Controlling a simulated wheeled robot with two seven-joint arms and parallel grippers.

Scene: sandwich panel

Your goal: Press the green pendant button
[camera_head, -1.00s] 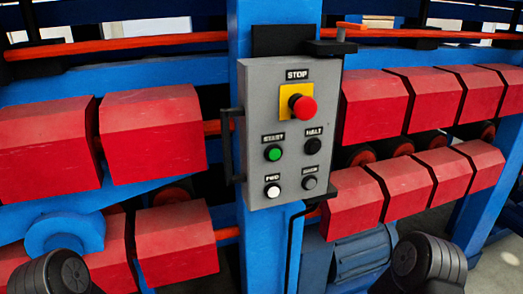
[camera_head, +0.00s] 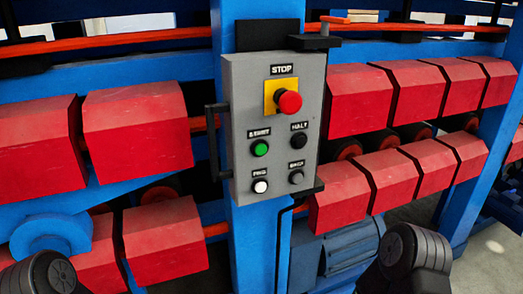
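The green button (camera_head: 260,149) is on the left of the middle row of a grey control pendant (camera_head: 238,110), under a label that seems to read START. The pendant is fixed to a blue upright post. A red STOP mushroom button (camera_head: 288,102) on a yellow plate sits above it, a black button (camera_head: 299,141) beside it, and a white button (camera_head: 260,186) and a dark grey button (camera_head: 296,177) below. Dark parts of my two arms show at the bottom left and bottom right, apart from the pendant. Neither gripper's fingers are in view.
A black handle (camera_head: 212,150) stands out from the pendant's left side. Red blocks (camera_head: 137,130) line blue and orange rails on both sides of the blue post (camera_head: 262,240). A blue motor-like housing (camera_head: 350,246) is low at the right. The space before the pendant's face is clear.

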